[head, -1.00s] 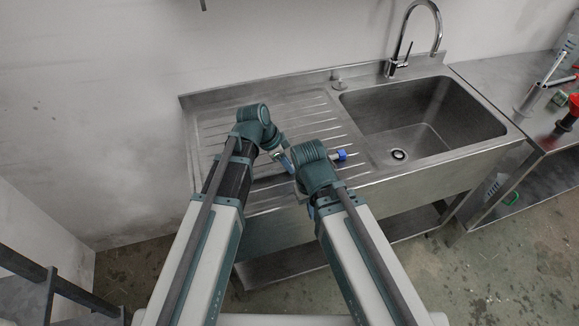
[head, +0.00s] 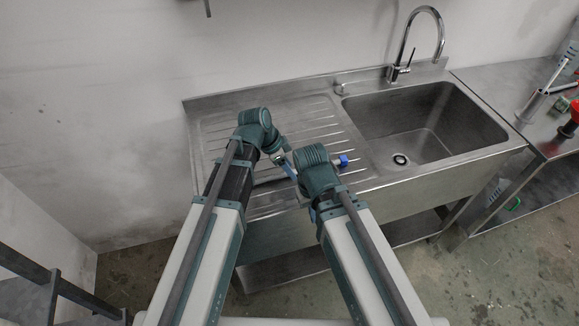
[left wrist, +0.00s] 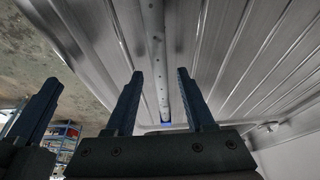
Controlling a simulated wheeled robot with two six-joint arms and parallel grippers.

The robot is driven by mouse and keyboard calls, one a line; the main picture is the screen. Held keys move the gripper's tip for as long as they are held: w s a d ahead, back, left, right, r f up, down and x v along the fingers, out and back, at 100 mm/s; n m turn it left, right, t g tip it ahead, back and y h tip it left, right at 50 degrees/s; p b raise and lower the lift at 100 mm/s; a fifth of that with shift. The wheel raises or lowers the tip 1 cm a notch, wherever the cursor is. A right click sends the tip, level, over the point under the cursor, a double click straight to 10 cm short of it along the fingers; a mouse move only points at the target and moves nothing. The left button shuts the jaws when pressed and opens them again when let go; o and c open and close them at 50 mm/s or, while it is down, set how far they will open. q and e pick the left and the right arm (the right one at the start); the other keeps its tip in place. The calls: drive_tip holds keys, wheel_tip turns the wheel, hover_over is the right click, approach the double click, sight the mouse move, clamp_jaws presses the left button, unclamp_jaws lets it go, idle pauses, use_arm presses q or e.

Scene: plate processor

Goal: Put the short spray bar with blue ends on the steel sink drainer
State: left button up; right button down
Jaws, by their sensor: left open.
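The spray bar (left wrist: 152,42) is a pale tube with small holes, seen lengthwise over the ribbed drainer in the left wrist view. One blue end (left wrist: 166,123) shows low between my left fingers; the same colour shows in the head view (head: 343,160), beside my right wrist. My left gripper (left wrist: 160,74) is open, with one finger on each side of the bar's line. I cannot tell whether they touch it. My right gripper (left wrist: 38,108) shows partly at the left edge; its jaw opening is unclear. The steel drainer (head: 222,128) lies under both grippers.
The sink basin (head: 425,125) with a tall tap (head: 405,50) is right of the drainer. A steel side table (head: 500,75) stands further right, holding a white container (head: 530,105) and a red item (head: 572,115). The drainer's back is clear.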

use_arm(q)
drive_tip(key=p+v, duration=1)
drive_tip(key=v, duration=0.1)
drive_tip(key=s+f+n+g+y, duration=0.1)
drive_tip(key=s+n+y, duration=0.4)
drive_tip(key=s+n, duration=0.5)
drive_tip(key=s, duration=0.4)
drive_tip(key=shift+a+n+g+y, duration=0.25)
drive_tip(key=shift+n+g+y, duration=0.05)
drive_tip(key=shift+g+y, duration=0.1)
drive_tip(key=shift+f, duration=0.2)
wheel_tip(320, 180, down, 3)
drive_tip(key=b, duration=0.3)
drive_tip(key=shift+r, duration=0.25)
drive_tip(key=shift+d, duration=0.1)
